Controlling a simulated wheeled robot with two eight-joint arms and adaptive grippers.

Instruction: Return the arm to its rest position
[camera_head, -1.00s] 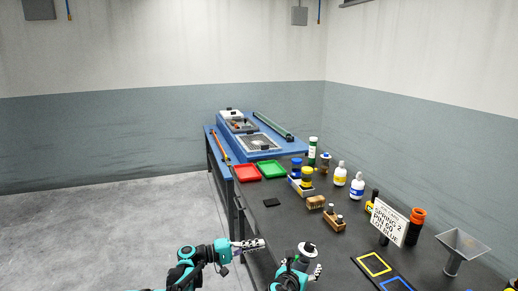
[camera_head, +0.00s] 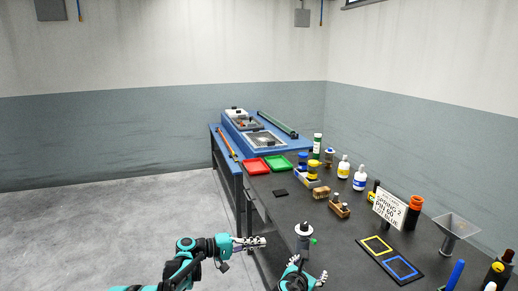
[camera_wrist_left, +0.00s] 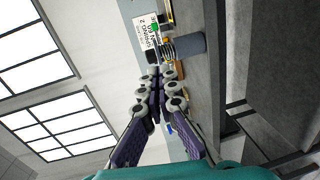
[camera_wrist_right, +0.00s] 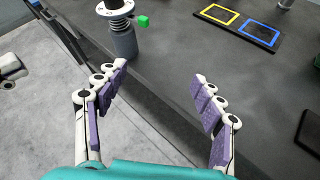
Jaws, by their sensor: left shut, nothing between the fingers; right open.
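My left gripper (camera_head: 250,242) is shut and empty, held out past the table's left edge in the head view. In the left wrist view its fingers (camera_wrist_left: 160,78) are together. My right gripper (camera_head: 308,279) is low in the head view, in front of the grey post. In the right wrist view its fingers (camera_wrist_right: 161,73) are spread, with nothing between them.
The dark table (camera_head: 292,205) holds red (camera_head: 256,167) and green (camera_head: 276,163) trays, bottles, wooden blocks, a sign (camera_head: 390,209) and a funnel stand (camera_head: 455,226). A board with yellow and blue squares (camera_head: 378,246) lies at right. Open floor (camera_head: 100,230) is left.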

